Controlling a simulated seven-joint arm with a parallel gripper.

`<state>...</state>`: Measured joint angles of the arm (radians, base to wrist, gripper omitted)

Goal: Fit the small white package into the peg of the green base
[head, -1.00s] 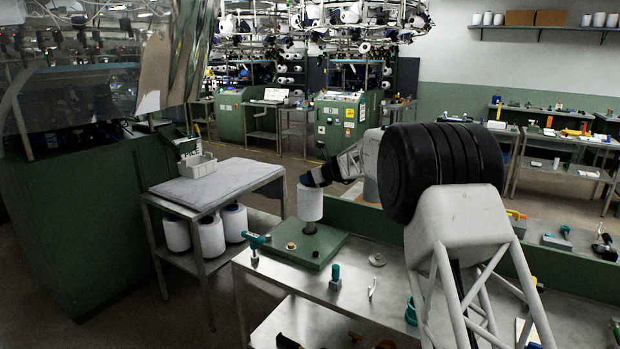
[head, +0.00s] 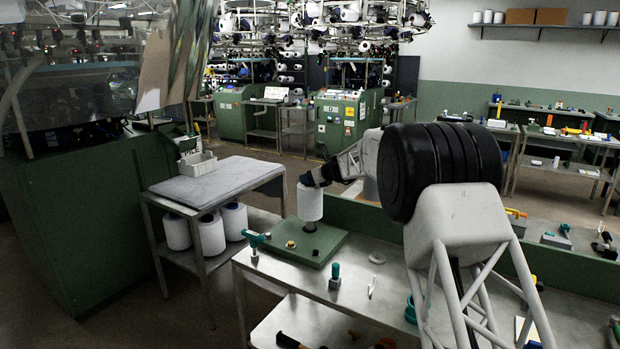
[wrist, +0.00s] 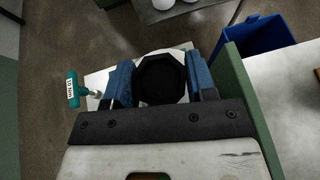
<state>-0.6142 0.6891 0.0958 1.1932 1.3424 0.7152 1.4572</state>
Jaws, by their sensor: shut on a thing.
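The small white package (head: 310,203) is a white cylinder, upright at the left end of the metal bench. My gripper (head: 318,179) reaches it from the right and is shut on its upper end. The green base (head: 322,243) lies flat on the bench below. The wrist view does not show the peg.
A teal-handled tool (head: 255,241) is at the base's left edge and a teal-capped piece (head: 335,276) stands in front. A small grey disc (head: 377,258) lies to the right. A side table (head: 215,182) with white spools below is at left. A blue bin (wrist: 252,45) shows in the wrist view.

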